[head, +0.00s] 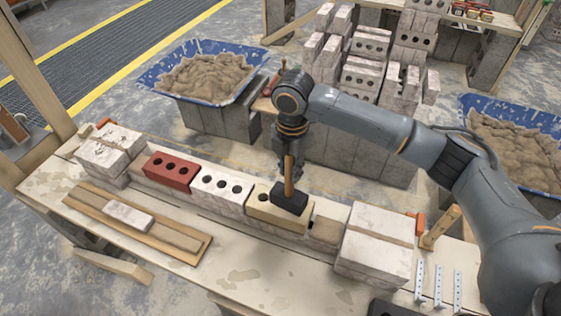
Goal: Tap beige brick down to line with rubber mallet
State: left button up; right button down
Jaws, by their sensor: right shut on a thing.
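The beige brick (264,210) stands in the row on the bench, between a white three-hole brick (221,188) and a small tan block (325,230). My right gripper (288,155) is above the row, shut on the wooden handle of the rubber mallet (290,199). The mallet hangs with its black head down, at the right part of the beige brick's top. I cannot tell whether the head touches the brick. The head hides part of the brick's top. My left gripper is not in view.
A red brick (171,171) is further left in the row. White block stacks stand at its left end (109,147) and right end (374,240). A wooden board (180,240) lies in front. Blue mortar tubs (247,68) and a brick pile (365,65) are behind.

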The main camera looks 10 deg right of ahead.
jog(key=n, duration=0.1)
jog(key=w+n, duration=0.1)
jog(key=n, duration=0.1)
jog(key=w+a+f+n, duration=0.1)
jog(key=n, duration=0.1)
jog(key=shift+w+f, duration=0.1)
jog(key=shift+w, duration=0.15)
jog(key=w+n, duration=0.1)
jog(key=n, duration=0.1)
jog(key=w+f+n, duration=0.1)
jog(key=n, duration=0.1)
jog(key=shift+a, duration=0.2)
